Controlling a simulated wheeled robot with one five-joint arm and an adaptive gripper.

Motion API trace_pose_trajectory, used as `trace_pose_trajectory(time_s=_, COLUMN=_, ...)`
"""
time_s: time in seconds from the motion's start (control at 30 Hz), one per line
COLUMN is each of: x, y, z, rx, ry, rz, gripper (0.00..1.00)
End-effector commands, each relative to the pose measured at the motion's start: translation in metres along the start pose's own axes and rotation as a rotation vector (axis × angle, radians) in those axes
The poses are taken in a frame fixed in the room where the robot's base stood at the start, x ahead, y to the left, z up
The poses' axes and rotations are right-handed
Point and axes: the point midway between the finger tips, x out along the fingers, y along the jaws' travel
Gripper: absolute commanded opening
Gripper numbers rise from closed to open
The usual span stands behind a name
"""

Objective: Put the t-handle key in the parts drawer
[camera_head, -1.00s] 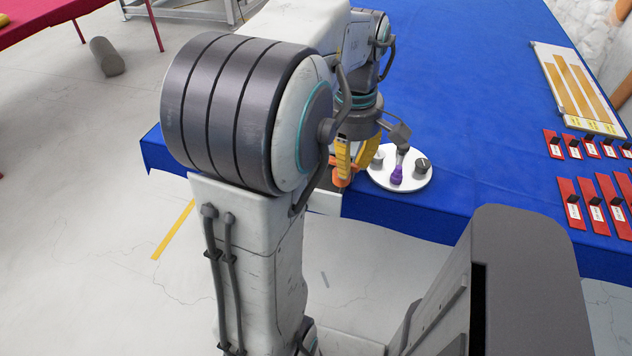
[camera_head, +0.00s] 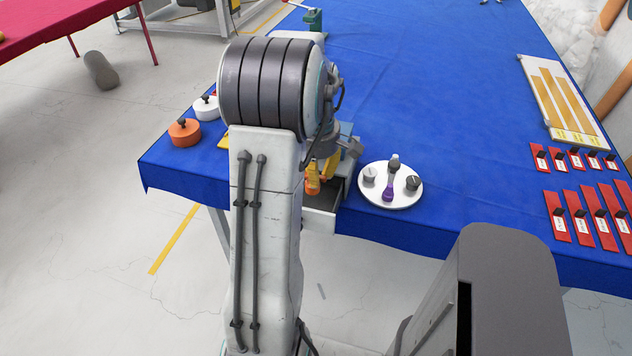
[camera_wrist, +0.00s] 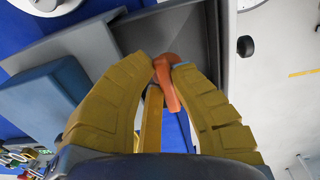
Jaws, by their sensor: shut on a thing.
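The t-handle key has an orange handle (camera_wrist: 167,78) and is held between my gripper's yellow fingertips in the wrist view. In the head view its orange part (camera_head: 312,184) shows below my gripper (camera_head: 322,172), partly behind my arm. My gripper is shut on it. The parts drawer (camera_head: 319,222) stands pulled out at the table's front edge, with a pale front and dark inside. In the wrist view the grey drawer (camera_wrist: 205,20) with its dark knob lies just beyond the fingertips. The key appears over the drawer opening; its height above the floor of the drawer is unclear.
A round white plate (camera_head: 405,196) with several knobs, one purple, stands right of the drawer. An orange pot (camera_head: 185,132) and a white pot (camera_head: 206,108) stand at left. Red labelled strips (camera_head: 557,217) and a white board (camera_head: 560,95) lie at right. The middle table is clear.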

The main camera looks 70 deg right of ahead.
Motion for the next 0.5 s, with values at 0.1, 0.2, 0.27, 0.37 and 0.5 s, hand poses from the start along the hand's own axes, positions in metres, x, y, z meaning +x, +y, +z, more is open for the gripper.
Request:
trace_pose_trajectory(time_s=0.1, x=0.005, y=0.006, z=-0.005, rx=0.0, ry=0.001, rz=0.0, gripper=0.0)
trace_pose_trajectory(time_s=0.2, x=0.007, y=0.007, z=-0.007, rx=0.0, ry=0.001, rz=0.001, gripper=0.0)
trace_pose_trajectory(time_s=0.27, x=0.009, y=0.008, z=-0.007, rx=0.0, ry=0.001, rz=0.0, gripper=0.0)
trace_pose_trajectory(time_s=0.37, x=0.02, y=0.006, z=-0.007, rx=0.0, ry=0.0, rz=-0.003, gripper=0.0)
trace_pose_trajectory(time_s=0.5, x=0.036, y=0.005, z=-0.007, rx=0.0, ry=0.0, rz=-0.003, gripper=0.0)
